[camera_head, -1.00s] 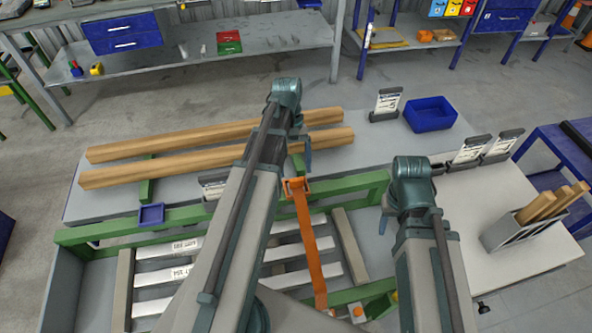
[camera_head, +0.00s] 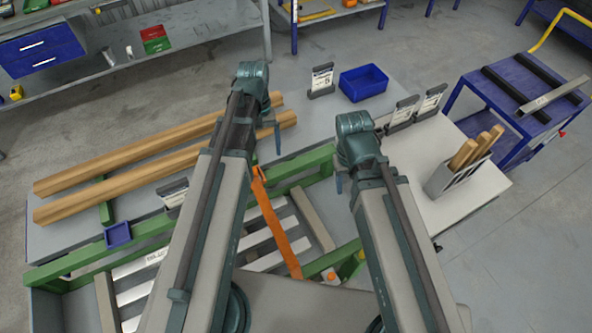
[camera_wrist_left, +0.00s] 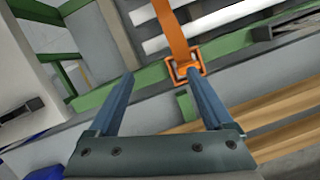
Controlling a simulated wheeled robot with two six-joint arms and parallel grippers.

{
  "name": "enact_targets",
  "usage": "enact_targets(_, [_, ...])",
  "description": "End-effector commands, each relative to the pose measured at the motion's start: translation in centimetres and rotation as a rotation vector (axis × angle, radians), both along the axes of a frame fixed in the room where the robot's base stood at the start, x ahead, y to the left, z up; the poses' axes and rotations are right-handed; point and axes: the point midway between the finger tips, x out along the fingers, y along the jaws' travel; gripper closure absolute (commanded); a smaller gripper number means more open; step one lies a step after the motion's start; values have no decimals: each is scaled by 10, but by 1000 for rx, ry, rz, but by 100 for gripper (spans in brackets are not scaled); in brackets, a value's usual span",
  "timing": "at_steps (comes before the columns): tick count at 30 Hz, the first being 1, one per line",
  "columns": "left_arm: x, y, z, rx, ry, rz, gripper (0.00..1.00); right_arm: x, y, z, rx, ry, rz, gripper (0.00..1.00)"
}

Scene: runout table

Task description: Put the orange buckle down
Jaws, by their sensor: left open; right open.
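The orange buckle (camera_head: 258,175) is an open rectangular frame at the far end of an orange strap (camera_head: 280,230). It lies at the green rail (camera_head: 300,168) behind the rollers. In the left wrist view the buckle (camera_wrist_left: 186,70) shows by the tip of the right-hand finger; I cannot tell whether they touch. My left gripper (camera_wrist_left: 160,77) is open with nothing between its fingers. In the head view my left gripper (camera_head: 277,138) is just beyond the buckle, partly hidden by its wrist. My right gripper (camera_head: 340,183) is open and empty, right of the buckle.
Two wooden beams (camera_head: 130,160) lie on the grey table at the left. A blue bin (camera_head: 363,83) and label stands are at the back. A holder with wooden pieces (camera_head: 455,180) stands on the right white top.

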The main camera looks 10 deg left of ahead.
Motion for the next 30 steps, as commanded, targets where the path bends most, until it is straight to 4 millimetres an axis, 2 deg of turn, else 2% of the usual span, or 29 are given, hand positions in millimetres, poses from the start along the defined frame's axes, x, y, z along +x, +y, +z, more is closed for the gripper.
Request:
enact_targets(1, [-19,-26,-2,16,-29,-102,16,0,0,0,0,0,0,50])
enact_targets(6, [-49,-83,-6,59,-130,-407,16,0,0,0,0,0,0,50])
enact_targets(9, [-62,-105,-7,78,-175,-543,16,0,0,0,0,0,0,50])
enact_targets(12, [-71,-118,-7,89,-205,-634,16,0,0,0,0,0,0,50])
enact_targets(17, [-74,-126,-7,97,-224,-689,16,0,0,0,0,0,0,50])
enact_targets(30, [-74,-126,-7,97,-223,-687,16,0,0,0,0,0,0,50])
